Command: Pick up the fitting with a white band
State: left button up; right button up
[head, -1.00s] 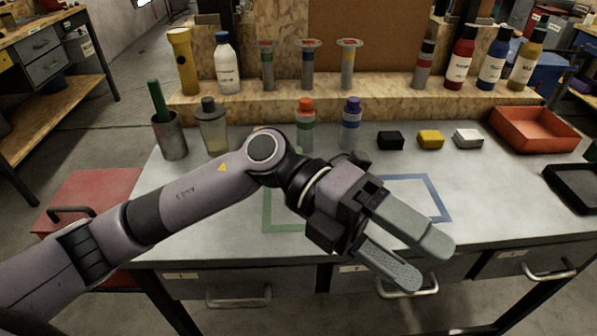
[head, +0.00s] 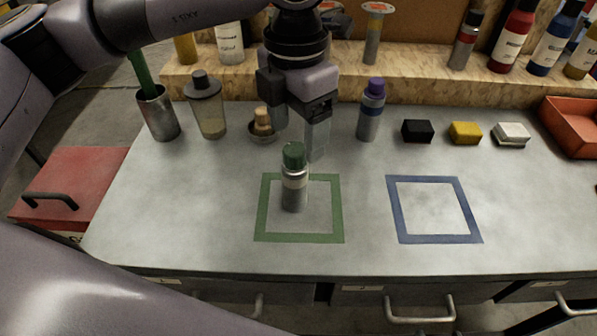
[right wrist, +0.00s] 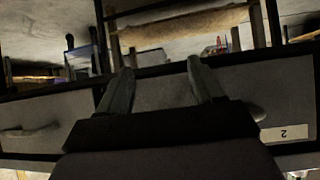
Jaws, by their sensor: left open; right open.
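A grey cylindrical fitting with a dark green cap and a pale, whitish band (head: 294,190) stands upright inside the green square outline (head: 338,210) on the grey bench. My left gripper (head: 298,135) points down just above and behind its cap in the head view; its two fingers are apart with nothing between them. I cannot tell the exact height gap. My right gripper (right wrist: 160,85) shows only in the right wrist view, open and empty, facing a drawer front with a label "2".
A purple-capped cylinder with a blue band (head: 371,112) stands behind right. A small dish with a tan knob (head: 262,130), a shaker (head: 208,110) and a metal cup (head: 158,112) stand behind left. The blue square (head: 398,210) is empty. Black, yellow and white blocks sit farther right.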

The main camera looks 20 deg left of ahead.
aim_at(293, 148)
pick_arm(q)
jog(key=f, duration=0.3)
jog(key=f+p, duration=0.1)
jog(key=f, duration=0.2)
jog(key=shift+s+a, duration=0.2)
grip_shut()
jog(key=shift+r, duration=0.1)
